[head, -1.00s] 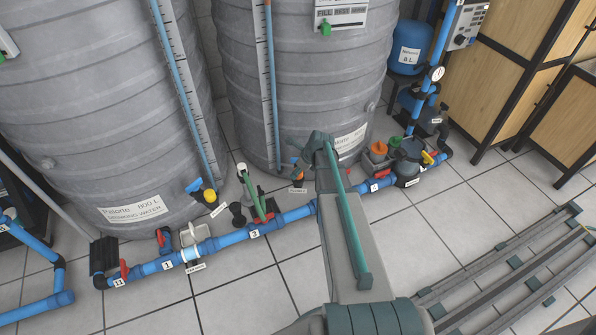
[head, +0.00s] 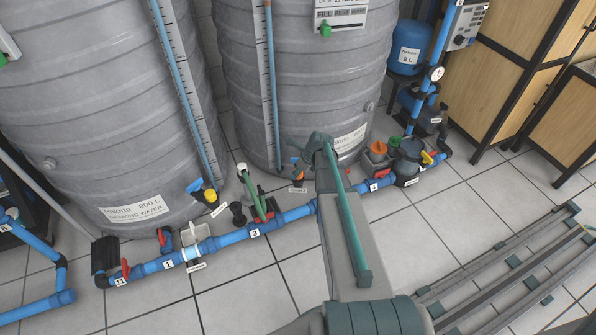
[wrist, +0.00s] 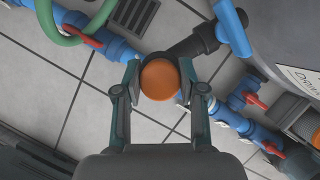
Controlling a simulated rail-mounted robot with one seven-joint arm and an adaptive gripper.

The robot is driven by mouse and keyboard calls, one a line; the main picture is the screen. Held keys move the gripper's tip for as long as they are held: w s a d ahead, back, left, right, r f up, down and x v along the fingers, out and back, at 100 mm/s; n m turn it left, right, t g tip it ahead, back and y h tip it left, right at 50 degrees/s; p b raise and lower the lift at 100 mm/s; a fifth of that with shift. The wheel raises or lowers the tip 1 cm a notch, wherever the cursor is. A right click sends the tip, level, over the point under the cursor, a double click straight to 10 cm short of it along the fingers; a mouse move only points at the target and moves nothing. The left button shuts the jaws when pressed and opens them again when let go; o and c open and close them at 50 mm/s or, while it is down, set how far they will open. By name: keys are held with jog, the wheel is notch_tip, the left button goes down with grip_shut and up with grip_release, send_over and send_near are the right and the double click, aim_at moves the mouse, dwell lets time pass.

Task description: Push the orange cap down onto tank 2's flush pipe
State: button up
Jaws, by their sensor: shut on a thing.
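The orange cap (wrist: 160,80) is between the fingers of my gripper (wrist: 160,90) in the wrist view, and the fingers are shut on it. Its round top faces the camera. The dark flush pipe (wrist: 193,46) runs from a blue valve handle (wrist: 233,30) toward the cap. The cap covers the pipe's end, so I cannot tell how far it sits on it. In the head view, my gripper is low beside tank 2 (head: 300,100), largely hidden by my arm. A little orange shows there, below a blue handle (head: 295,162).
A blue pipe line (head: 225,240) with red-handled valves runs along the floor in front of the tanks. A green hose (head: 252,195) rises left of my gripper. A yellow cap (head: 210,196) stands by tank 1 (head: 100,100). Bare tiles lie in front.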

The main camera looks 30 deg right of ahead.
jog(key=shift+f, duration=0.3)
jog(key=o, duration=0.9)
jog(key=shift+r, duration=0.1)
jog(key=v, duration=1.1)
jog(key=shift+s+d+r, duration=0.15)
jog(key=shift+r, duration=0.2)
